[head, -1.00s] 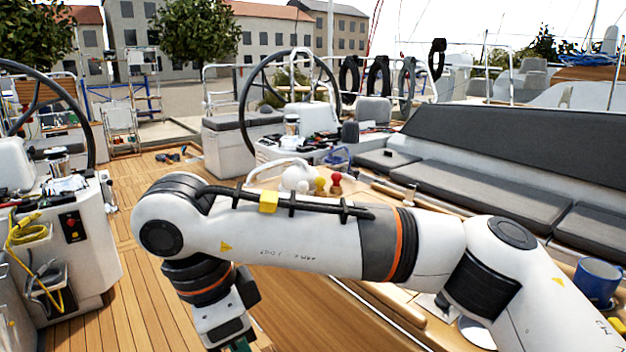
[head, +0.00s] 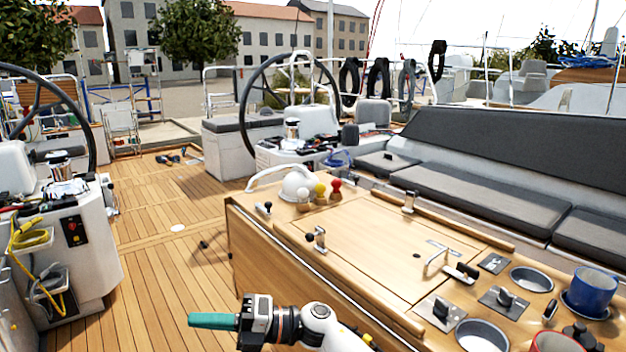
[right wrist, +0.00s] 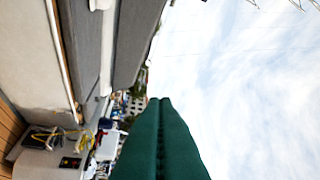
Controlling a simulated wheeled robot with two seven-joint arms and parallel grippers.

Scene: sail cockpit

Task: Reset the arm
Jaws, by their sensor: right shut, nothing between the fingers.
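My right gripper (head: 212,321) has green fingers and sits low in the head view, left of the bottom middle. It points to the left, in front of the wooden cockpit table and over the deck side. Its fingers are together with nothing between them. In the right wrist view the green fingers (right wrist: 160,140) lie side by side, against sky and the cockpit turned on its side. My right arm comes in from the bottom edge, mostly out of the picture. My left gripper is not in view.
The wooden table (head: 350,240) is close by on the right, with cup holders, a blue mug (head: 592,290) and a red cup (head: 555,342) at its near right end. A steering wheel (head: 285,100) and a grey bench (head: 470,185) stand behind.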

